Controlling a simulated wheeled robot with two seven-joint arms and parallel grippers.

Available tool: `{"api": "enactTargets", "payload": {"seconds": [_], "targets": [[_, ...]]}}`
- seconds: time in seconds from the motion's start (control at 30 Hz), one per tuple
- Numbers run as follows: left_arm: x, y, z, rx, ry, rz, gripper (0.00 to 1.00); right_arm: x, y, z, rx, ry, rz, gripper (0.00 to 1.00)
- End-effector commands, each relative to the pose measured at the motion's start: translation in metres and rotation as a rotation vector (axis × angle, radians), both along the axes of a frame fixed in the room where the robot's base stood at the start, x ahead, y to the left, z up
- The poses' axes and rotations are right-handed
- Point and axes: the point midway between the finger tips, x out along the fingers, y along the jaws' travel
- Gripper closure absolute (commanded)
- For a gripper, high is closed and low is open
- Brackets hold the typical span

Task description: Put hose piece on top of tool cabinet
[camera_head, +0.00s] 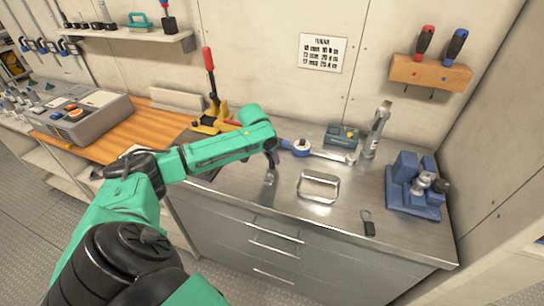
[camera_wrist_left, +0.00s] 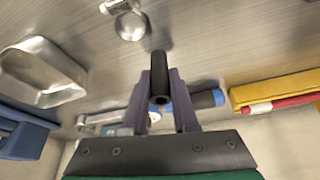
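My left gripper (camera_head: 271,155) hangs above the steel top of the tool cabinet (camera_head: 235,190), near its back left part. In the left wrist view the fingers (camera_wrist_left: 160,100) stand on both sides of a short black hose piece (camera_wrist_left: 158,72) and appear closed on it. The hose's open end faces the camera. In the head view the hose is mostly lost against the dark gripper. The wrist view shows steel surface beyond the hose, but the gap between them is hard to judge. My right gripper is not in view.
A blue-handled wrench (camera_head: 330,155) lies behind. A blue vise (camera_head: 412,190) stands right and a black clip (camera_head: 368,223) lies in front. The front middle is clear.

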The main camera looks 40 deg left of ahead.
Motion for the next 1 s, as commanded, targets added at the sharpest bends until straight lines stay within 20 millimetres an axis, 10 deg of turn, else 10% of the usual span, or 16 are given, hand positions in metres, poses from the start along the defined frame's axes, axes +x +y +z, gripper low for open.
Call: {"api": "enactTargets", "payload": {"seconds": [0.47,1.0], "targets": [[-0.001,0.001,0.007,0.001,0.0,0.001,0.45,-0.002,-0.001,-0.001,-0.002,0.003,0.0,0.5],[-0.044,-0.003,0.108,0.002,0.0,0.001,0.45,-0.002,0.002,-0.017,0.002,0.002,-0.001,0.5]]}}
